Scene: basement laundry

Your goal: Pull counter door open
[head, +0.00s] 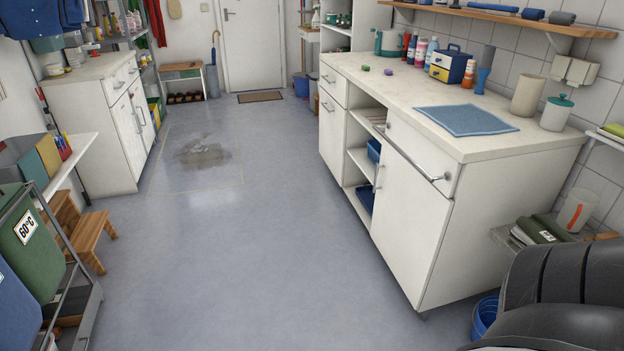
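The white counter (330,55) stands on the right with a pale worktop. Its near front has a white door (405,213), which looks shut, with a vertical metal handle (376,178) at its upper far edge. A drawer (420,152) sits above the door, with a long metal bar (412,158) across its front. Open shelves with blue containers lie beside the door on its far side, and another door (331,135) is at the counter's far end, also shut. Neither of my grippers is in view.
A second white cabinet (112,135) stands at the left. A wooden step stool (88,238) and a rack with a green 60°C bin (28,235) are at the near left. The floor (260,240) between is clear, with a wet-looking patch (203,155) farther back. A blue bucket (485,316) is near right.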

